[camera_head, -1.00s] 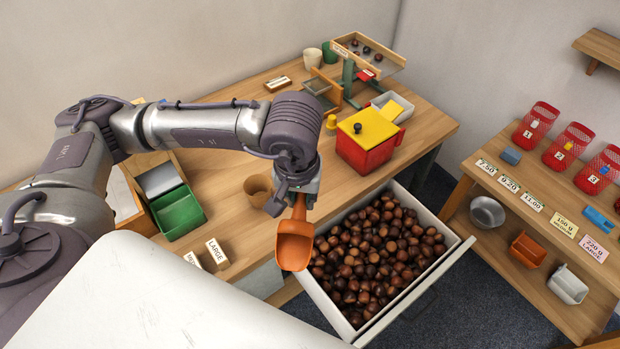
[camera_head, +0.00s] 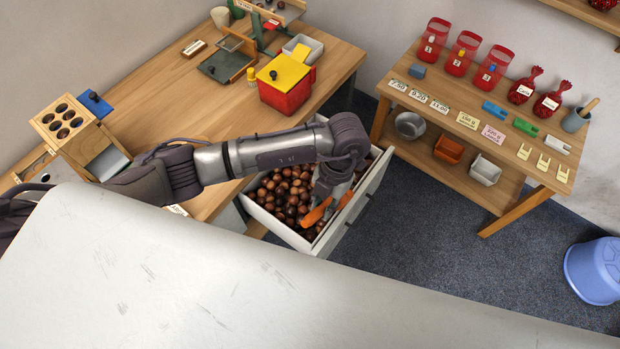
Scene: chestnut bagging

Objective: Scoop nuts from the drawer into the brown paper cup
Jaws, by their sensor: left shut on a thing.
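The open white drawer (camera_head: 364,197) is full of brown chestnuts (camera_head: 283,193) and juts out from the workbench front. My left gripper (camera_head: 330,196) is over the right part of the drawer, shut on an orange scoop (camera_head: 318,212). The scoop is low at the nuts near the drawer's front wall, and the gripper partly covers it. I cannot tell whether nuts are in it. The brown paper cup does not show; my left arm crosses the bench in front of where it stood earlier. My right gripper is not in view.
A red box with a yellow lid (camera_head: 286,92) stands on the bench (camera_head: 180,95) behind the drawer. A wooden box with nuts in holes (camera_head: 65,118) is at the left. A side table (camera_head: 455,122) with red nets stands right. A blue bucket (camera_head: 596,270) is on the floor.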

